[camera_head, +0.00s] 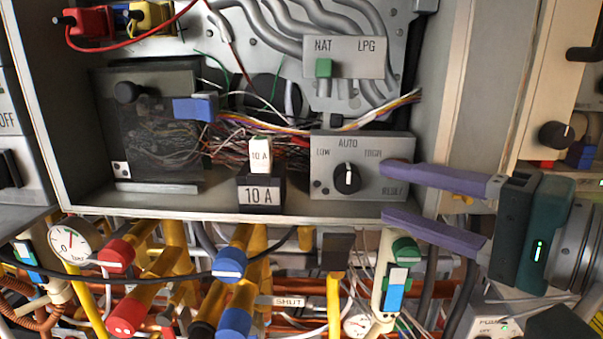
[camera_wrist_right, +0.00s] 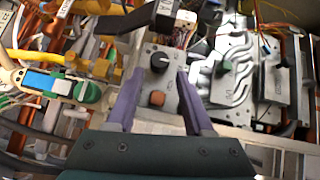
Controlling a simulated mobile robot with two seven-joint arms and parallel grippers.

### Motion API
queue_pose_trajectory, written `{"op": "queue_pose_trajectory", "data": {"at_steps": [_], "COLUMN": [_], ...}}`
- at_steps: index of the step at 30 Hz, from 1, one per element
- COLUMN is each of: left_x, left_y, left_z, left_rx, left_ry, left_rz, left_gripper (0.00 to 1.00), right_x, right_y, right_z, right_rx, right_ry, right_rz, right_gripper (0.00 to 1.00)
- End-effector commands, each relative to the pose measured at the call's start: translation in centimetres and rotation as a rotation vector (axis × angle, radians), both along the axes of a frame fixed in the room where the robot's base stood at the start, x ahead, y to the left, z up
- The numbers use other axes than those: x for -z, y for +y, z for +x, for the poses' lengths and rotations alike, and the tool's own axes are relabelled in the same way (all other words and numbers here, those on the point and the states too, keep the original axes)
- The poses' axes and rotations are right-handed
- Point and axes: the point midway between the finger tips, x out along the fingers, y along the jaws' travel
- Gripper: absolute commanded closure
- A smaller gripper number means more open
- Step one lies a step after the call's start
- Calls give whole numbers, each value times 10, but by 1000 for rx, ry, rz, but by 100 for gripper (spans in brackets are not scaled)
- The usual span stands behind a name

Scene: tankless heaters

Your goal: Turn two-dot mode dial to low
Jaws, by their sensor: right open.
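The two-dot mode dial (camera_head: 346,178) is a round black knob on a grey panel (camera_head: 332,149) marked LOW, AUTO, a right-hand word hard to read, and RESET. Dark dots show at the panel's lower left. The knob's white mark looks roughly upright, toward AUTO. The dial also shows in the right wrist view (camera_wrist_right: 160,61), above an orange-brown button (camera_wrist_right: 157,98). My right gripper (camera_head: 388,193) comes in from the right with purple fingers spread. Its fingertips overlap the panel's right edge; the dial lies beyond them, not between them. The left gripper is not seen.
A 10 A fuse block (camera_head: 259,194) stands left of the panel. Above is a NAT/LPG plate (camera_head: 344,57) with a green switch. Loose wires run behind. Valves with blue (camera_head: 229,263) and red (camera_head: 116,255) handles and a white-and-blue switch (camera_head: 395,283) sit below the housing edge.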

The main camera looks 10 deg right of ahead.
Motion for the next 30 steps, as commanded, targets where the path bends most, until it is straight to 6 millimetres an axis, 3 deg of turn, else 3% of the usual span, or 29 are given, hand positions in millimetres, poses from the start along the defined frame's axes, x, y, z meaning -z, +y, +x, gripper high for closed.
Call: {"op": "queue_pose_trajectory", "data": {"at_steps": [9,22,30], "left_x": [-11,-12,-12], "left_y": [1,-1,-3], "left_z": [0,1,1], "left_rx": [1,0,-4], "left_ry": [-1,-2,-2], "left_rz": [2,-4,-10], "left_gripper": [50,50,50], "right_x": [4,7,7], "right_y": [24,30,30], "right_z": [44,52,52], "right_rx": [-2,-3,-3], "right_ry": [-1,1,1], "right_rz": [0,-3,-3], "right_gripper": [48,48,78]}}
